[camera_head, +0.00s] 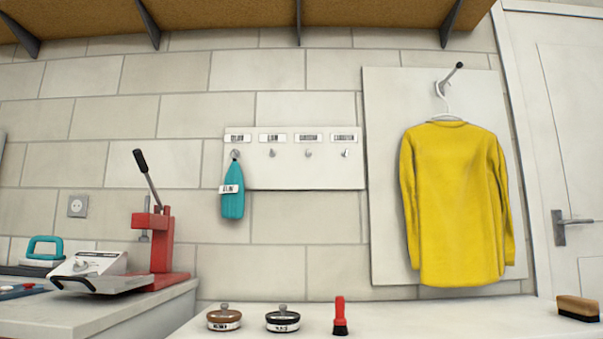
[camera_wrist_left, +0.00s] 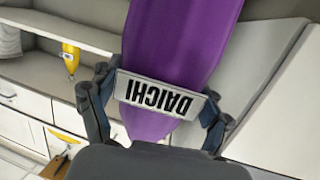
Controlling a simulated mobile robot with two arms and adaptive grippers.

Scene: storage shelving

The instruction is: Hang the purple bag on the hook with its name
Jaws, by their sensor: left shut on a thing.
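The purple bag (camera_wrist_left: 178,40) fills the upper middle of the left wrist view, with a white tag (camera_wrist_left: 158,95) that reads DAICHI upside down. My left gripper (camera_wrist_left: 158,85) is shut on the bag near the tag, one finger on each side. In the head view a white hook board (camera_head: 290,178) hangs on the wall, with several hooks under name labels too small to read surely. A teal bag (camera_head: 233,205) hangs on the leftmost hook (camera_head: 236,153). The other hooks, such as the second one (camera_head: 272,153), are bare. Neither gripper shows in the head view.
A yellow shirt (camera_head: 455,205) hangs right of the board. Below are two round tins (camera_head: 224,319) (camera_head: 283,320), a red brush (camera_head: 340,316) and a wooden brush (camera_head: 578,307) on a white counter. A red press (camera_head: 160,240) stands left. Brackets (camera_head: 149,24) carry a shelf above.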

